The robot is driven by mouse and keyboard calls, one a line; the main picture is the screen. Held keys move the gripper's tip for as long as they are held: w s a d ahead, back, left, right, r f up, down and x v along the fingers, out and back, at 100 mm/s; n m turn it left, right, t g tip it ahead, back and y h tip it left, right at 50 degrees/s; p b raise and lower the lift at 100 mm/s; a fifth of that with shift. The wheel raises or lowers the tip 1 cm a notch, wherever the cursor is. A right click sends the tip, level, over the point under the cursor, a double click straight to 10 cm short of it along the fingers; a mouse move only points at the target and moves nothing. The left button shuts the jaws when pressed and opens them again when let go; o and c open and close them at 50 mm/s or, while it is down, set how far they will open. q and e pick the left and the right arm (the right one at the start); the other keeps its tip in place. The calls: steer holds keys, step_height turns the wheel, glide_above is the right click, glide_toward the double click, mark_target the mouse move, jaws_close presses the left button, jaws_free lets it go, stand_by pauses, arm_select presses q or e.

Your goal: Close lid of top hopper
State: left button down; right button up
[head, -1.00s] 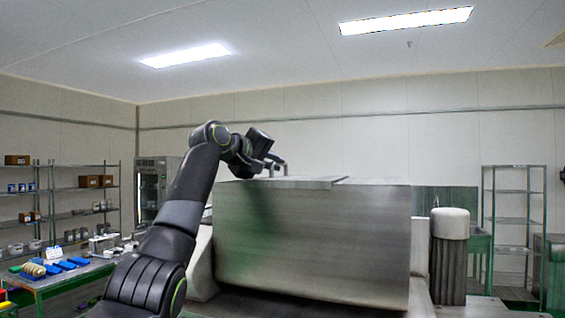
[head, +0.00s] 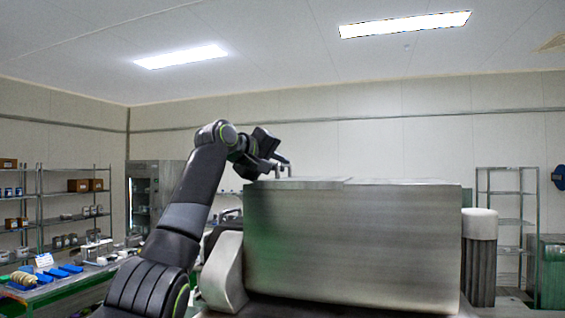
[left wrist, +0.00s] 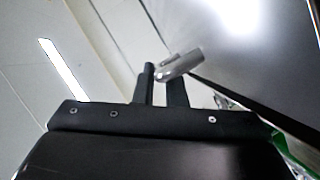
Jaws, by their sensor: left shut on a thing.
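The top hopper (head: 350,245) is a large grey metal box that fills the middle of the head view. A thin metal plate, seemingly its lid (head: 310,184), lies nearly edge-on along the left part of its top. Whether it sits fully flat cannot be told. My left gripper (head: 283,170) is above the hopper's upper left corner. In the left wrist view, its fingers (left wrist: 163,82) are shut on a light metal handle (left wrist: 186,64). A broad shiny metal surface is to the right of the handle there. My right gripper is not in view.
A pale rounded cover (head: 226,272) stands left of the hopper, and a capped grey cylinder (head: 480,225) stands right. A table with blue items (head: 62,270) and shelves (head: 75,210) are at the left. A wire rack (head: 508,220) is at the back right.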

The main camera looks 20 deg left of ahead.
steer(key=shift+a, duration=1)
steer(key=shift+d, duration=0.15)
